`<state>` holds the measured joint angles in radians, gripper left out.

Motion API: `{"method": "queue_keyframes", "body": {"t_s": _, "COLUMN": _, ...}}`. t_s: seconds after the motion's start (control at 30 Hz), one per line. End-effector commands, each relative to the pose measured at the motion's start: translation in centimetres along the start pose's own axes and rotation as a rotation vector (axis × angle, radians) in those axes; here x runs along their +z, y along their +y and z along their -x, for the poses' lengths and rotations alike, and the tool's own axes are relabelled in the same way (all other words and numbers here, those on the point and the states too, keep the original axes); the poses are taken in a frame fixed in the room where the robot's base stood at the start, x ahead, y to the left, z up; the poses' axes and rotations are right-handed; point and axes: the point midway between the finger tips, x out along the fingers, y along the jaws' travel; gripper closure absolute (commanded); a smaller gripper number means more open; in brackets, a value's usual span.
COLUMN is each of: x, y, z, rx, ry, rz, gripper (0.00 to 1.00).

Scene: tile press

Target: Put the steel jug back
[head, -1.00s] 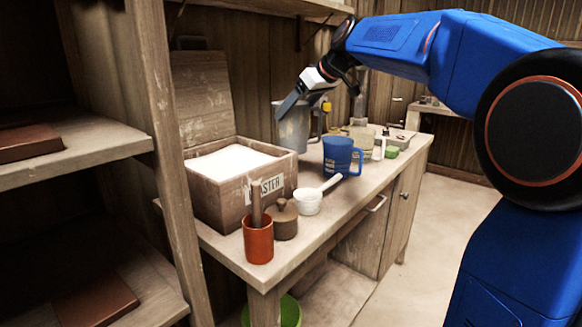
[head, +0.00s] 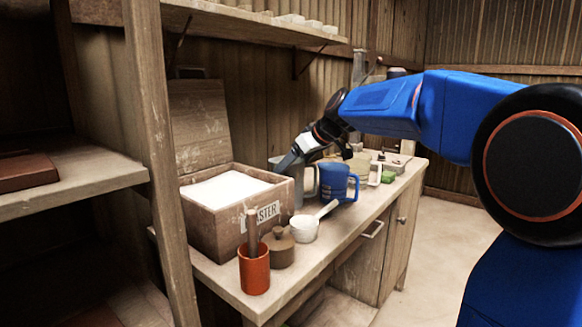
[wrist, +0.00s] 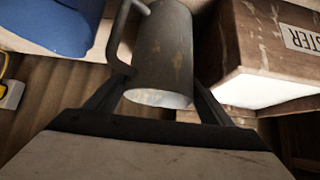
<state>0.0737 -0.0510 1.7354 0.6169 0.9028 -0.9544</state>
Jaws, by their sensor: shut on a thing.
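The steel jug (head: 307,182) is a grey, worn metal jug with a side handle. In the head view it is at the bench, between the plaster box and the blue jug, partly hidden by both and by my gripper. My gripper (head: 287,163) is shut on it from above. In the wrist view the steel jug (wrist: 162,50) sits between the two fingers (wrist: 160,100), its handle to the left and its open rim towards the camera. Whether its base touches the bench cannot be told.
The open plaster box (head: 226,222) stands close left of the jug. The blue jug (head: 337,183) stands close right. A white ladle (head: 305,229), a brown lidded pot (head: 281,250) and an orange cup (head: 254,272) are in front. A shelf (head: 250,25) hangs above.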

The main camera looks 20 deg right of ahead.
Motion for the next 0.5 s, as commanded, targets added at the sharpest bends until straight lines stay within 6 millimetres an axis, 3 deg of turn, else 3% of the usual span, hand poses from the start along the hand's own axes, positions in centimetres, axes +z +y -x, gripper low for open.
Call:
{"method": "queue_keyframes", "body": {"t_s": 0.27, "x": 0.03, "y": -0.01, "z": -0.03, "rx": 0.001, "ry": 0.002, "rz": 0.000, "gripper": 0.65}}
{"method": "queue_keyframes", "body": {"t_s": 0.3, "x": 0.17, "y": -0.01, "z": -0.16, "rx": 0.000, "ry": -0.001, "rz": 0.000, "gripper": 0.23}}
{"method": "queue_keyframes", "body": {"t_s": 0.33, "x": 0.15, "y": -0.01, "z": -0.14, "rx": 0.000, "ry": 0.000, "rz": 0.000, "gripper": 0.17}}
{"method": "queue_keyframes", "body": {"t_s": 0.5, "x": 0.14, "y": -0.01, "z": -0.13, "rx": 0.000, "ry": 0.000, "rz": 0.000, "gripper": 0.17}}
